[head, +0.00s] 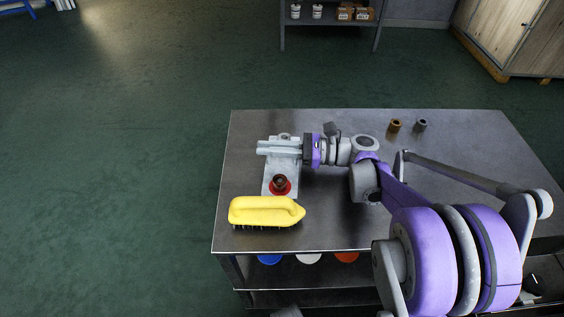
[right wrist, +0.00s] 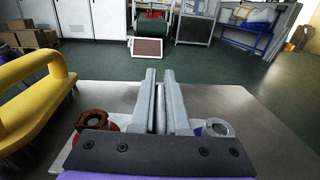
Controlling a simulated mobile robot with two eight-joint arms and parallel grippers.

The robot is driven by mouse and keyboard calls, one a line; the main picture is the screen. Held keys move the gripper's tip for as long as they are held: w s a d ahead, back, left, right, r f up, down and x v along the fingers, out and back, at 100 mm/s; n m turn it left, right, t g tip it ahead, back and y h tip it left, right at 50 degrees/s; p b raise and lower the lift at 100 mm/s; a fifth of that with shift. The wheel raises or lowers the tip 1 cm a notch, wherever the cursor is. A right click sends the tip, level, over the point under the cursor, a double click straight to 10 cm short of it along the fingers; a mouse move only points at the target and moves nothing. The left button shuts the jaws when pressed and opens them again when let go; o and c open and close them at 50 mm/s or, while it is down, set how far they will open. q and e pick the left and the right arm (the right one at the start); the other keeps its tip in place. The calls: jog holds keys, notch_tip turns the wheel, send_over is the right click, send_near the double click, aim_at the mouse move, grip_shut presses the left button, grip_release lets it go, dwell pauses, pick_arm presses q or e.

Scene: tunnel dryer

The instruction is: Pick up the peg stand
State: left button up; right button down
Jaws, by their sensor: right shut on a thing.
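The peg stand is a pale grey board (head: 281,170) on the metal table, left of the table's middle. A brown ring (head: 280,181) sits at its near end over a red base. In the right wrist view the brown ring (right wrist: 91,118) is left of the fingers, and a grey ring (right wrist: 218,127) over a blue base is right of them. My right gripper (head: 265,147) lies level across the stand. Its fingers (right wrist: 160,76) are shut on a thin grey upright part between them, seemingly the stand's middle post. My left gripper is not in view.
A yellow brush (head: 265,210) lies close to the stand's near end; it also shows in the right wrist view (right wrist: 30,95). A brown collar (head: 395,125) and a grey collar (head: 420,125) stand towards the table's back. The table's left edge is near.

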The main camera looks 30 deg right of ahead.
jog(key=shift+r, duration=0.1)
dwell(0.4)
notch_tip(320, 180, up, 10)
jog(key=p, duration=0.3)
jog(key=shift+f, duration=0.2)
jog(key=shift+r, duration=0.1)
